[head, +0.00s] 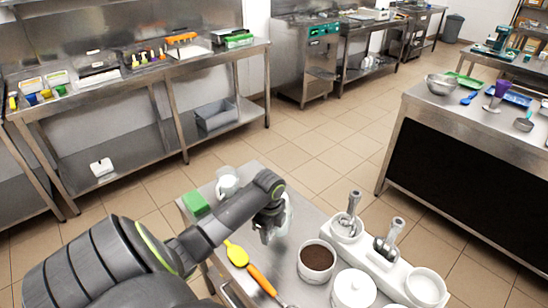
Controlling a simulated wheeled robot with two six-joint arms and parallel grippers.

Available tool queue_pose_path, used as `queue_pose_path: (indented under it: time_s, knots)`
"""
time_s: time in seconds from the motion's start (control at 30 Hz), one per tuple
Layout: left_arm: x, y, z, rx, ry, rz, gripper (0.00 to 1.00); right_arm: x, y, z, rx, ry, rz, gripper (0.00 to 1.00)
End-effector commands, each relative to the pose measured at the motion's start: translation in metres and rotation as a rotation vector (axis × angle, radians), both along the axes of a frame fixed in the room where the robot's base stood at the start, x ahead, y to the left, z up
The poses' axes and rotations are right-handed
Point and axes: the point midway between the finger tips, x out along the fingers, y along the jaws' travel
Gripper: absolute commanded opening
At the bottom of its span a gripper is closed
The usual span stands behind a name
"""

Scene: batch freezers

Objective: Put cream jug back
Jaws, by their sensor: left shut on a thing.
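My left gripper (268,232) reaches over the small metal worktop from the left, pointing down. It is shut on a pale, whitish vessel (288,216), which looks like the cream jug. The gripper and wrist hide much of it, and I cannot tell whether its base touches the worktop. My right gripper is not in view.
On the metal worktop (262,183) are a white cup or jug (227,182), a green sponge (195,203), a yellow-and-orange spatula (250,268), a bowl of dark powder (317,260), a lidded white pot (353,290) and a white holder with metal tools (378,262). Open floor lies behind.

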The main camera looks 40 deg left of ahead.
Motion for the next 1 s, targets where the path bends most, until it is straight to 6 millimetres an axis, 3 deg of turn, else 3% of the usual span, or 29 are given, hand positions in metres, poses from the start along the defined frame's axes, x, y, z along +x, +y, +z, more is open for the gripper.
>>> queue_pose_path:
  time_s: [0.17,0.47,0.87,0.9,1.0]
  knots:
    - [0.000,0.000,-0.017,-0.001,-0.001,0.001,0.05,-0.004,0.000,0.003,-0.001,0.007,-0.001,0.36]
    - [0.000,0.000,-0.052,0.001,0.000,0.001,0.05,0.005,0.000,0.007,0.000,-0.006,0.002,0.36]
    - [0.001,0.000,-0.057,0.001,-0.002,0.000,0.05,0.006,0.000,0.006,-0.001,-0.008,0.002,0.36]
    - [0.000,0.000,-0.057,0.001,-0.002,0.000,0.45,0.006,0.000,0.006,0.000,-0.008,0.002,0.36]
    - [0.000,0.000,-0.057,0.001,-0.002,0.000,0.58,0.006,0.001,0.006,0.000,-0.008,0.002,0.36]
